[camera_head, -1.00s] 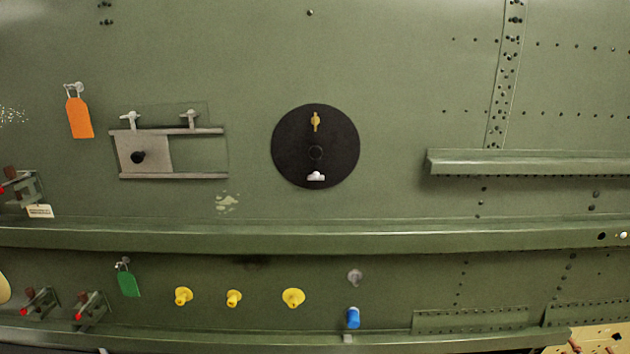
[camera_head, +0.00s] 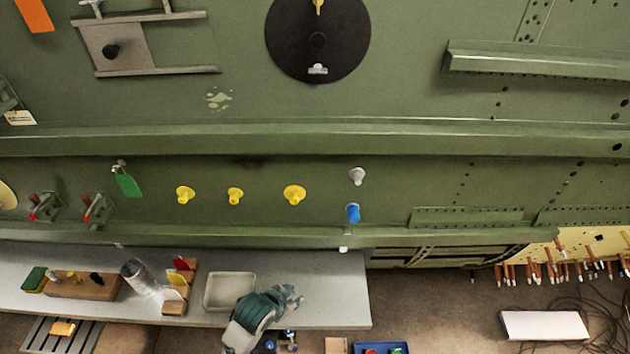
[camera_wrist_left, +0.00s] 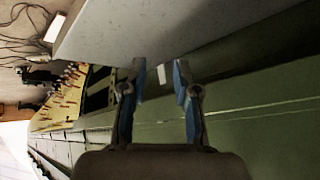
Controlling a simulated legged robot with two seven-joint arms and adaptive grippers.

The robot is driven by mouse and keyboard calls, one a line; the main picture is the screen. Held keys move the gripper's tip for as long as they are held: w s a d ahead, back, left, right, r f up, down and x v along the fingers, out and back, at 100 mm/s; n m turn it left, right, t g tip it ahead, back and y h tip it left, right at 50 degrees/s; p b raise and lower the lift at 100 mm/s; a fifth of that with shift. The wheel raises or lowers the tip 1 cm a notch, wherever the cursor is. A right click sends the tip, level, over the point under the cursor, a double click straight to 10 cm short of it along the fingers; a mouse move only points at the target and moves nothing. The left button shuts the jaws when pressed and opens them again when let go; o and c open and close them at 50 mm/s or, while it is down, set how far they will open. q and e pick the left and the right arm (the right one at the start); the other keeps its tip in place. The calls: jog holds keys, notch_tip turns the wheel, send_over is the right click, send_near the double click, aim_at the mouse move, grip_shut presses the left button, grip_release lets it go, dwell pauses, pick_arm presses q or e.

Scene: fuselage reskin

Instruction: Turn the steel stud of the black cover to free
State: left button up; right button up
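The round black cover (camera_head: 290,40) is on the green fuselage skin at the top of the head view, its upper edge cut off. The pale steel stud (camera_head: 317,69) sits near its lower rim, with its wing lying across. A brass stud (camera_head: 318,6) shows upright near the top, and a black knob (camera_head: 317,40) lies between them. My left gripper (camera_head: 290,298) is over the grey bench, well below the cover and apart from it. The left wrist view shows its two blue-padded fingers (camera_wrist_left: 160,75) spread apart with nothing between them. My right gripper is out of view.
The grey bench (camera_head: 335,300) holds a tray (camera_head: 208,292), a clear jar (camera_head: 140,277) and a wooden block with coloured pieces (camera_head: 180,285). A green ledge (camera_head: 400,135) runs across the skin below the cover. Yellow plugs (camera_head: 294,195) and a blue one (camera_head: 353,213) stick out beneath it.

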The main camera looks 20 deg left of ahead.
aim_at(316, 74)
pick_arm(q)
jog(key=w+d+r+m+t+h, duration=0.1)
jog(key=w+r+m+t, duration=0.3)
jog(key=r, duration=1)
jog(key=w+r+m+t, duration=0.1)
jog(key=w+r+m, duration=0.35)
jog(key=r, duration=0.85)
jog(key=s+a+r+m+t+y, duration=0.1)
jog(key=s+r+m+t, duration=0.2)
jog(key=r, duration=1.1)
jog(key=s+a+r+m+t, duration=0.15)
jog(key=s+r, duration=0.45)
jog(key=r, duration=0.7)
jog(key=shift+t, duration=0.45)
jog(key=w+d+p, duration=0.1)
jog(key=w, duration=0.5)
jog(key=w+d+p, duration=0.1)
jog(key=w+p, duration=0.1)
jog(key=w, duration=0.4)
jog(key=w+p, duration=0.1)
jog(key=w, duration=0.5)
jog(key=shift+d+r+p, duration=0.15)
jog(key=shift+d+p, duration=0.15)
jog(key=shift+d, duration=0.1)
jog(key=shift+s, duration=0.1)
grip_shut()
